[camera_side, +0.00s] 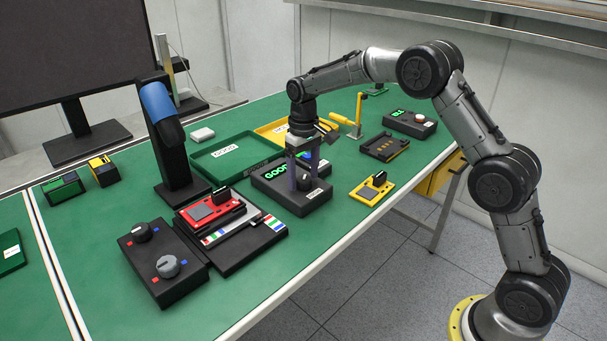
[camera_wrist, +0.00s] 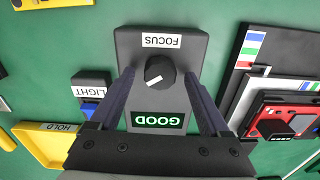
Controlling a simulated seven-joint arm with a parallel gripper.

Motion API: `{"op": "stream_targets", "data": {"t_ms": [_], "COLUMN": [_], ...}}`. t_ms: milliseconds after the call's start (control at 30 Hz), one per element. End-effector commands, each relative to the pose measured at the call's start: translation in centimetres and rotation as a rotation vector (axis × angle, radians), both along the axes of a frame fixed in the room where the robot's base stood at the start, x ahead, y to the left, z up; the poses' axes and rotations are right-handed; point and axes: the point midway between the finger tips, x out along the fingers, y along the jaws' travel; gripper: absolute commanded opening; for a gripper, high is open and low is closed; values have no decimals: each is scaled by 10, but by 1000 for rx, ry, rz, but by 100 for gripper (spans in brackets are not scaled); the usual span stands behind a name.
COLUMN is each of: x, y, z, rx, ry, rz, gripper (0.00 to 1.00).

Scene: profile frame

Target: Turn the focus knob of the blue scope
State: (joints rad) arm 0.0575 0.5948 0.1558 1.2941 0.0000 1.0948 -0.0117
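The blue scope (camera_side: 158,102) is a black stand with a blue head, left of centre in the side view. A dark box (camera_side: 318,198) labelled FOCUS in the wrist view (camera_wrist: 190,45) lies on the green table. Its round black focus knob (camera_wrist: 160,72) has a white pointer mark, and its display (camera_wrist: 158,119) shows GOOD in green. My gripper (camera_side: 304,176) points down over this box. Its fingers are open, one on each side of the knob, with visible gaps in the wrist view. Fingertip height against the knob is hard to tell.
A red board (camera_side: 207,211) sits on a black fixture beside the focus box. A two-knob box (camera_side: 160,262) lies front left, a yellow board (camera_side: 362,193) to the right. A LIGHT box (camera_wrist: 91,79), yellow HOLD tray (camera_wrist: 52,150) and green tray (camera_side: 215,166) are near.

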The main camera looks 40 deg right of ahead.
Motion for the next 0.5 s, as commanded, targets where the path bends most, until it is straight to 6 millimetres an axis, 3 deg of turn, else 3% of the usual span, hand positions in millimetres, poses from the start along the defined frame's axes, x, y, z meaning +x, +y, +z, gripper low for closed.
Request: {"op": "stream_targets", "data": {"t_ms": [267,500], "x": [0,1], "y": [0,0], "z": [4,42], "rx": [0,0], "ry": [1,-5], "rz": [1,1], "gripper": [80,80]}}
